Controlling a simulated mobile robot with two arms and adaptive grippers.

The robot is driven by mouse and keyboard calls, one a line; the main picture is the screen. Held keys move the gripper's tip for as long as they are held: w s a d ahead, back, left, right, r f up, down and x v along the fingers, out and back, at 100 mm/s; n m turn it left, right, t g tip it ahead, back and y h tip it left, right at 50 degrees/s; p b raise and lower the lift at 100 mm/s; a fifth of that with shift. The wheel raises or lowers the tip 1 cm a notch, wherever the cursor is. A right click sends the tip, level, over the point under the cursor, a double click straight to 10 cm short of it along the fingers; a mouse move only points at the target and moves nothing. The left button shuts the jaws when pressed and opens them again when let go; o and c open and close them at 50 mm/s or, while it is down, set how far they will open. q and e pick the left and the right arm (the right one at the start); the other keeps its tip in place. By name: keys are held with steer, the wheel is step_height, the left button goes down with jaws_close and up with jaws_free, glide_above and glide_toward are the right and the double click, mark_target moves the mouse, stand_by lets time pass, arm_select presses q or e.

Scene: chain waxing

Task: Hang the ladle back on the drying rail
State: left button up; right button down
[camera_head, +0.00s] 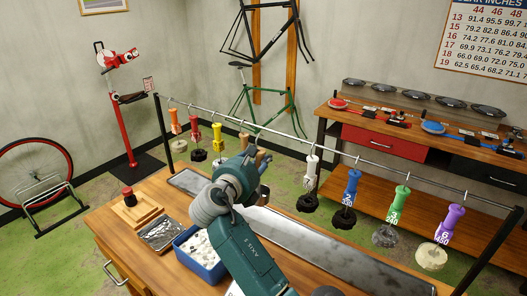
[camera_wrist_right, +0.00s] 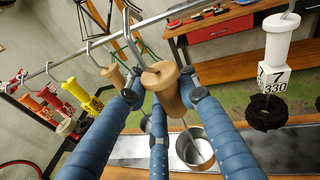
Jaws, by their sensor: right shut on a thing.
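My right gripper (camera_head: 262,160) is raised over the workbench, close to the drying rail (camera_head: 290,134). In the right wrist view, its blue fingers (camera_wrist_right: 163,98) are closed around the brown handle of the ladle (camera_wrist_right: 166,86). A metal hook rises from the handle top and overlaps the rail in the picture; I cannot tell whether it rests on it. A thin rod runs down from the handle to a silver bowl (camera_wrist_right: 195,150) above the long metal tray. In the head view the arm hides most of the ladle. My left gripper is not in view.
Numbered tools hang along the rail: red (camera_head: 195,128), yellow (camera_head: 218,138), white (camera_head: 312,168), blue (camera_head: 351,187), green (camera_head: 398,203) and purple (camera_head: 449,222). A tan one (camera_wrist_right: 113,76) hangs close left of the ladle. A blue bin (camera_head: 184,257) stands on the bench.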

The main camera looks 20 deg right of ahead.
steer(key=shift+d+r+b, duration=0.3)
steer(key=shift+d+b, duration=0.05)
steer(key=shift+b, duration=0.35)
arm_select(q)
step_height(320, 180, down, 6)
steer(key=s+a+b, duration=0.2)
steer(key=b, duration=0.2)
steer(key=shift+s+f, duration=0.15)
arm_select(e)
steer(key=w+d+f, duration=0.2)
steer(key=w+d, duration=0.1)
steer(key=d, duration=0.3)
steer(key=shift+w, duration=0.3)
steer(key=shift+f, duration=0.1)
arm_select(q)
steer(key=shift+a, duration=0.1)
arm_select(e)
steer(key=c, duration=1.3)
jaws_free()
